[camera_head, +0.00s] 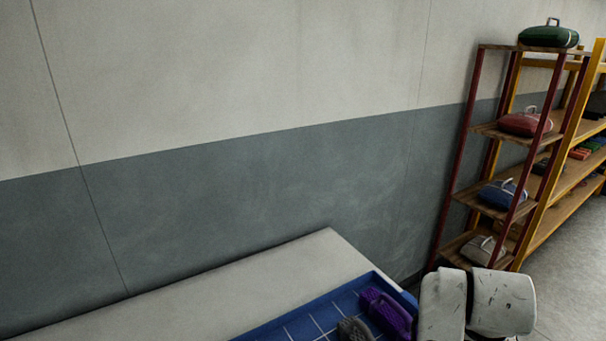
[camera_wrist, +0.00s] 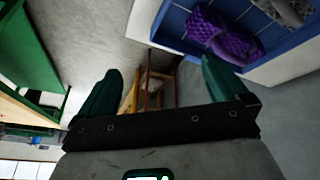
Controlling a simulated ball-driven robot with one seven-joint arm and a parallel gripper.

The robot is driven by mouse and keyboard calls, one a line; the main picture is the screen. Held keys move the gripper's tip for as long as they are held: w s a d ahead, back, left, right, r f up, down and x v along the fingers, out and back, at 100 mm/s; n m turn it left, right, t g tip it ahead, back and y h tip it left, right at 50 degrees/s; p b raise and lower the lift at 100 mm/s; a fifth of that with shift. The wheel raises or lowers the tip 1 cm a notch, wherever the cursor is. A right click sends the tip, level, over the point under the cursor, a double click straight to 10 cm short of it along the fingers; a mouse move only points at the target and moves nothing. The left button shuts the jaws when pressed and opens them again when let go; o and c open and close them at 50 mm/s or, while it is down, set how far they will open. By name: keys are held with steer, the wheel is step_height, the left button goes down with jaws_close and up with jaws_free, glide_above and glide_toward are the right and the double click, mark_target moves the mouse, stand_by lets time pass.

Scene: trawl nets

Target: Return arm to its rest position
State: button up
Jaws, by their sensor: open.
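My gripper (camera_wrist: 163,95) shows in the wrist view with its two dark green fingers spread wide apart. It is open, with nothing between the fingers. Past the fingers stand shelf frames on the grey floor. In the head view, pale scuffed parts of my arm show at the bottom right, beside the table's corner. The gripper itself cannot be made out there.
A blue tray (camera_head: 299,330) with a purple object (camera_head: 388,313) and a grey one (camera_head: 354,329) sits on a pale table (camera_head: 240,290) against the wall. A dark red rack (camera_head: 464,150) holds several bags. A yellow shelf (camera_head: 575,200) stands beside it. Floor at right is clear.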

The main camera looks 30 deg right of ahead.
steer(key=s+a+f+n+y, duration=0.2)
steer(key=s+a+f+n, duration=0.3)
steer(key=a+f, duration=0.3)
steer(key=s+a+f+n+g+y, duration=0.1)
steer(key=s+a+f+n+y, duration=0.1)
steer(key=s+a+f+n, duration=0.3)
steer(key=a+f, duration=0.3)
steer(key=a, duration=0.1)
steer(key=shift+a+f, duration=0.15)
steer(key=shift+f, duration=0.05)
